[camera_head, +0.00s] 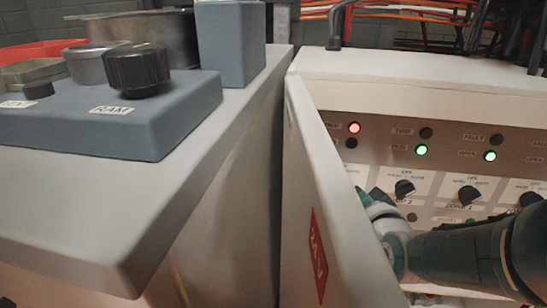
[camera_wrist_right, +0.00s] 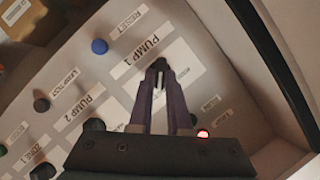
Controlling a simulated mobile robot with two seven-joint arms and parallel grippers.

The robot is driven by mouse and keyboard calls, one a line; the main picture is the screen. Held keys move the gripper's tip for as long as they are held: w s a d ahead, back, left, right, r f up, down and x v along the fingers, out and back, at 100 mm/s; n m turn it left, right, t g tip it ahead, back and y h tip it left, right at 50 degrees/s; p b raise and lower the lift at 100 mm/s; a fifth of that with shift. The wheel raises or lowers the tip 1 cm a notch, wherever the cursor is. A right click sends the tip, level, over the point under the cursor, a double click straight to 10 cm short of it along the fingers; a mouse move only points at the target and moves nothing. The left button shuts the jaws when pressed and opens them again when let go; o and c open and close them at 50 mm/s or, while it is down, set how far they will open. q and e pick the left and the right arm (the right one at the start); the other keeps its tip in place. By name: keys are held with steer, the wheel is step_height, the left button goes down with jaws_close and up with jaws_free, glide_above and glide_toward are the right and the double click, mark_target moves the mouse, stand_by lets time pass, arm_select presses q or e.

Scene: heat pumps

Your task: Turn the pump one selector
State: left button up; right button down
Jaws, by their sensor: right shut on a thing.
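In the right wrist view, the pump one selector (camera_wrist_right: 160,64) is a small dark knob beside the white "PUMP 1" label (camera_wrist_right: 138,48). My right gripper (camera_wrist_right: 161,78) is shut on it, and the fingers hide most of the knob. In the head view, my right arm comes in from the right, and its gripper end (camera_head: 376,205) is partly behind the open cabinet door (camera_head: 335,215). The pump one selector is hidden there. My left gripper is in neither view.
The pump 2 selector (camera_head: 404,188) and another dark selector (camera_head: 470,194) sit to the right on the panel. A red lamp (camera_head: 354,127) and two green lamps are lit. A blue button (camera_wrist_right: 99,46) is near the fingers. A grey control box (camera_head: 120,120) stands left of the door.

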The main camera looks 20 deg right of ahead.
steer(key=n+g+h, duration=0.1)
steer(key=n, duration=0.1)
steer(key=n+g+h, duration=0.1)
steer(key=n, duration=0.1)
steer(key=n+h, duration=0.1)
steer(key=n, duration=0.1)
steer(key=shift+w+a+r+g, duration=0.1)
steer(key=shift+w+a+g, duration=0.1)
steer(key=shift+a+g, duration=0.2)
stand_by(0.4)
stand_by(0.4)
steer(key=c, duration=0.9)
jaws_free()
steer(key=shift+o, duration=0.2)
